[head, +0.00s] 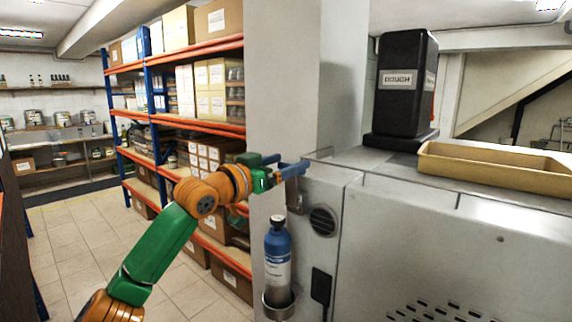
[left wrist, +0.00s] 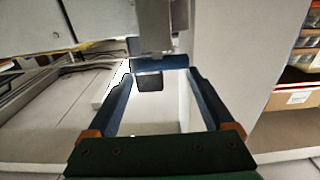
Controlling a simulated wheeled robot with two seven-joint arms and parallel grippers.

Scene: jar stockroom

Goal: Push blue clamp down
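The blue clamp (left wrist: 160,64) shows in the left wrist view as a short blue bar on a grey metal bracket (left wrist: 155,25). My left gripper (left wrist: 162,72) is open, with one fingertip near each end of the bar. Nothing is visibly gripped, and I cannot tell whether the tips touch the bar. In the head view my left gripper (head: 288,166) is at the upper left corner of the grey machine, by the bracket (head: 294,197). There its blue fingers blend with the clamp, so the clamp's outline is unclear. My right gripper is not in view.
A blue gas bottle (head: 277,250) stands in a ring holder below the clamp. The grey machine (head: 400,240) carries a black box (head: 405,85) and a tan tray (head: 495,168) on top. Shelves of cartons (head: 205,90) stand behind my arm. The tiled floor at left is clear.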

